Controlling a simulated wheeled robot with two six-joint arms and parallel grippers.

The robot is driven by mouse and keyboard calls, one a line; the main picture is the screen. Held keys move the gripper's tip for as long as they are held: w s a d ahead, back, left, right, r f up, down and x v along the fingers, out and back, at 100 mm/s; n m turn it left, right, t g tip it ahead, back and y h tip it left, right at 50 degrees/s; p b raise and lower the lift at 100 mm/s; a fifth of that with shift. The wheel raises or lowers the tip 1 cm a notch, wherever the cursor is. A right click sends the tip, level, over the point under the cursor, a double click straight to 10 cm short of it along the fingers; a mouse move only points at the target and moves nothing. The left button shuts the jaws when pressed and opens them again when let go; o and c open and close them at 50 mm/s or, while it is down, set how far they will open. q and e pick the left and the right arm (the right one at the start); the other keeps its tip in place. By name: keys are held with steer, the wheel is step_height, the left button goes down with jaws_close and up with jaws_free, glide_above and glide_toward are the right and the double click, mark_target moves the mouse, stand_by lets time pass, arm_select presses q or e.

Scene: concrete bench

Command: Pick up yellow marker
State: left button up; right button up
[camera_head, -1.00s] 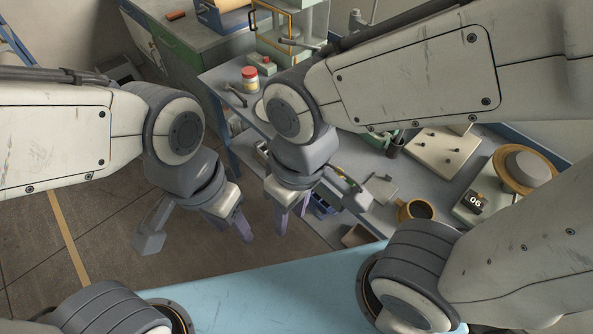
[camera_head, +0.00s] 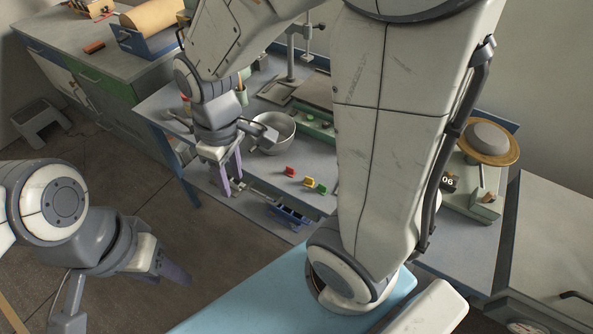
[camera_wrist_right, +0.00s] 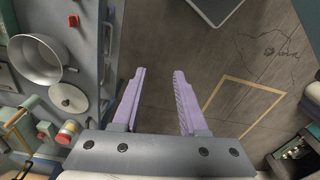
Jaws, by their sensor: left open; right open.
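I cannot make out a yellow marker for certain. A small yellow piece (camera_head: 309,183) lies on the bench top in the head view, between a red piece (camera_head: 290,171) and a green piece (camera_head: 321,189); it is too small to tell what it is. My right gripper (camera_head: 229,180) is open and empty, pointing down by the bench's front edge, left of these pieces. In the right wrist view its fingers (camera_wrist_right: 159,75) are apart over floor. My left gripper (camera_head: 170,267) is open and empty, low over the floor at lower left.
A metal pan (camera_head: 272,134) stands on the bench (camera_head: 262,172) close behind my right gripper; the pan also shows in the wrist view (camera_wrist_right: 40,62). A turntable (camera_head: 487,143) stands at right. My right arm hides the bench's middle.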

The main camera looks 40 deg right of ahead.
steer(key=w+d+f+b, duration=0.2)
steer(key=w+d+f, duration=0.4)
steer(key=d, duration=0.5)
steer(key=m+b, duration=0.1)
steer(key=b, duration=0.1)
glide_above(309, 180)
steer(key=shift+h, duration=0.3)
steer(key=f, duration=1.2)
steer(key=shift+w+f, duration=0.15)
steer(key=shift+w, duration=0.15)
steer(key=shift+s+d+f, duration=0.1)
steer(key=shift+f, duration=1.45)
steer(key=shift+s+d+f, duration=0.1)
steer(key=shift+f, duration=1.45)
arm_select(q)
step_height(309, 180, down, 5)
steer(key=shift+f, duration=0.1)
arm_select(e)
steer(key=shift+c, duration=0.3)
jaws_close()
